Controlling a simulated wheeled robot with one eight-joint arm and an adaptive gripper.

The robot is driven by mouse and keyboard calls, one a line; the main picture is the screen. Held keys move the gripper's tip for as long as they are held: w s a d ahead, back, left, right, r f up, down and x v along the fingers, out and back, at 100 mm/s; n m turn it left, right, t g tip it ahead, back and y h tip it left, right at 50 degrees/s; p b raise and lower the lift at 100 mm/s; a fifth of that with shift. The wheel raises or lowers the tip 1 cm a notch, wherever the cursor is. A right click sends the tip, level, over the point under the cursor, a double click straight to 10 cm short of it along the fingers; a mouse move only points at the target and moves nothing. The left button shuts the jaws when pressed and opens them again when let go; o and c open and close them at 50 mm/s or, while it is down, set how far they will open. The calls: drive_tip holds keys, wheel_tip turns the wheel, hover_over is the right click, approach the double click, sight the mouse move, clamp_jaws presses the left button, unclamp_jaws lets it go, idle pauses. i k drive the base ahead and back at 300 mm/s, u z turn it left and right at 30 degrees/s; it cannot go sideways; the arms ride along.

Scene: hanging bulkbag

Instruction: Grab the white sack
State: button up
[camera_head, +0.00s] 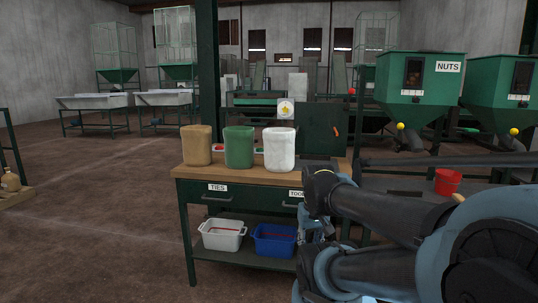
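The white sack (280,149) stands upright at the right of a row of three on a wooden-topped workbench (257,174). A green sack (239,147) stands to its left, and a tan sack (197,146) is at the far left of the row. My arm reaches in from the right, in front of the bench's right side. My gripper (313,226) seems to be below the bench top, by the drawers, apart from the white sack. It is small and partly hidden by my arm, so its fingers are not clear.
A white bin (222,234) and a blue bin (274,240) sit on the bench's lower shelf. A dark green post (208,70) rises behind the sacks. A red bucket (447,182) and green hoppers (418,83) are at the right.

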sight(279, 142)
drive_tip(key=z, duration=0.15)
drive_tip(key=i, duration=0.9)
drive_tip(key=z, duration=0.3)
